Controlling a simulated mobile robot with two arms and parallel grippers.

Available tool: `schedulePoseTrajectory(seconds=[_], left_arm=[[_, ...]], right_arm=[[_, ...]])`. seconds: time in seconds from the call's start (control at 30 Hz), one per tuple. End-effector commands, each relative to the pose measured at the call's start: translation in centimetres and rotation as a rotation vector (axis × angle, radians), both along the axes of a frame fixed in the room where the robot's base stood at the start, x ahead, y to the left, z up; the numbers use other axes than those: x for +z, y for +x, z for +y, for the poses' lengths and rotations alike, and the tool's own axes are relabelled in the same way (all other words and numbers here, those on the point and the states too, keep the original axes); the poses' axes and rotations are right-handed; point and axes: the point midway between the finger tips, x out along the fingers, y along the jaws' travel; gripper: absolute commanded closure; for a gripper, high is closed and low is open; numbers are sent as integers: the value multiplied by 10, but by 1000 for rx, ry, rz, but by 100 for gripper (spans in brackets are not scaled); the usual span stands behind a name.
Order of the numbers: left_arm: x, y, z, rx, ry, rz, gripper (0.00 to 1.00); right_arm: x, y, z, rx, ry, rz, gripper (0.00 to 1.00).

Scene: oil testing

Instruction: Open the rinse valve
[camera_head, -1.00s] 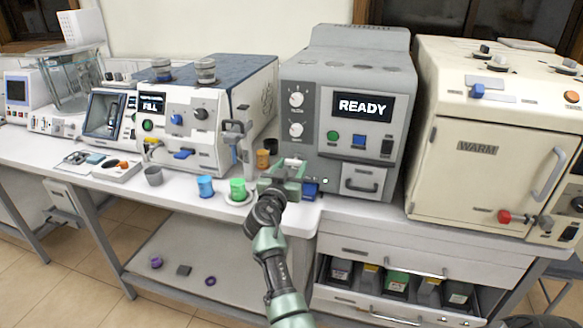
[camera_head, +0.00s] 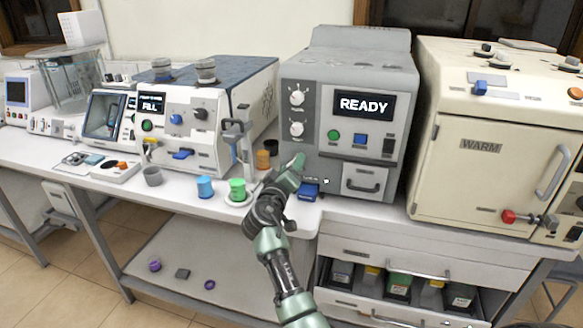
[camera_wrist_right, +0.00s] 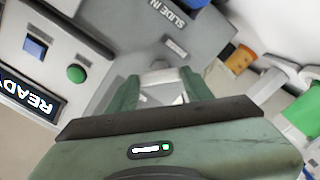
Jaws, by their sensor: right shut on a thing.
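No label reading rinse is legible, so I cannot tell for sure which part is the rinse valve. A blue lever (camera_head: 309,190) sits low at the front of the grey READY machine (camera_head: 345,95). Another blue lever (camera_head: 183,154) is on the white FILL machine (camera_head: 200,100). My right gripper (camera_head: 297,163) is at the lower left front of the READY machine, left of the nearer blue lever. In the right wrist view its fingers (camera_wrist_right: 168,88) are shut on a small pale grey part, mostly hidden between them. My left gripper is out of view.
A green cup (camera_head: 237,188), a blue cup (camera_head: 205,187) and a grey cup (camera_head: 153,176) stand on the bench left of my right arm.

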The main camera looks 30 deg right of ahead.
Motion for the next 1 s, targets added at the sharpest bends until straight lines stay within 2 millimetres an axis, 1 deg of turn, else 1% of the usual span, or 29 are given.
schedulePoseTrajectory(seconds=[0.03,0.6,0.8,1.0], left_arm=[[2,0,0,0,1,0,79],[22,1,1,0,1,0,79],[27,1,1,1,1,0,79],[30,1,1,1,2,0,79]], right_arm=[[3,0,-1,0,-32,31,90],[3,1,-1,-1,-363,418,90],[3,1,-1,-3,-439,507,90],[3,1,-1,-3,-483,559,90]])
